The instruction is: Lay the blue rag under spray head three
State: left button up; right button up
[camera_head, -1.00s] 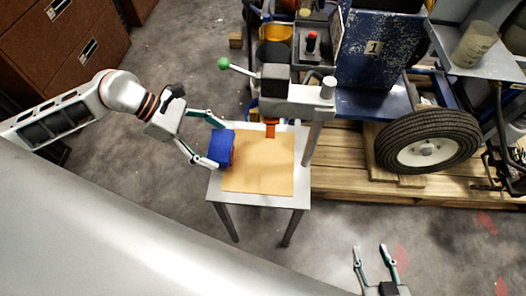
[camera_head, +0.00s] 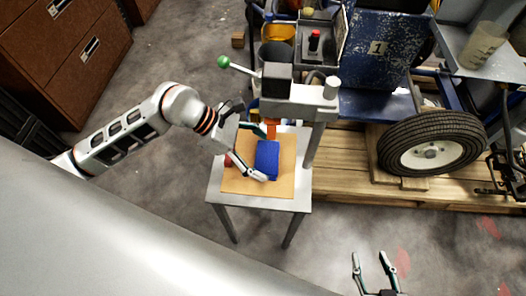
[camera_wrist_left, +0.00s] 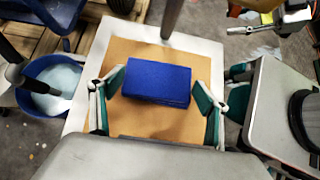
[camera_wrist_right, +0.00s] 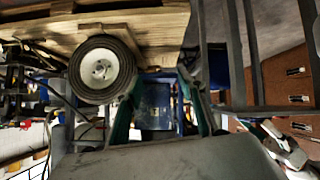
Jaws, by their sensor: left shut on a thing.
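The blue rag (camera_head: 267,160) is a thick folded block over the middle of the tan board on the small metal table. It also shows in the left wrist view (camera_wrist_left: 158,82). My left gripper (camera_head: 262,154) is shut on it; I cannot tell whether the rag touches the board. An orange nozzle-like part (camera_head: 271,129) hangs from a grey machine head just behind the rag; no number shows on it. My right gripper (camera_head: 375,258) is open and empty at the bottom right, far from the rag; its fingers also show in the right wrist view (camera_wrist_right: 166,110).
The tan board (camera_head: 240,184) lies on the metal table (camera_head: 216,192), with a small red thing (camera_head: 229,160) at its left edge. A lever with a green knob (camera_head: 223,62) sticks out left. A blue machine marked 1 (camera_head: 377,47) and a wheel (camera_head: 430,142) stand right on pallet wood.

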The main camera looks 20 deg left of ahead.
pick_arm(q)
jog(key=shift+f, duration=0.15)
jog(key=o, duration=1.1)
jog(key=shift+c, duration=0.2)
pick_arm(e)
jog(key=shift+w+a+r, duration=0.1)
jog(key=shift+w+r, duration=0.35)
jog(key=shift+r, duration=0.05)
jog(key=shift+s+f, duration=0.15)
pick_arm(q)
jog(key=shift+r, duration=0.3)
jog(key=p+v, duration=0.1)
jog(key=v, duration=1)
jog(key=shift+s+a+r+p, duration=0.1)
jog(key=shift+a+r+p, duration=0.1)
jog(key=shift+a+p, duration=0.2)
pick_arm(e)
jog(key=shift+s+d, duration=0.1)
jog(key=shift+d, duration=0.2)
pick_arm(q)
jog(key=shift+a, duration=0.15)
pick_arm(e)
jog(key=shift+a, duration=0.2)
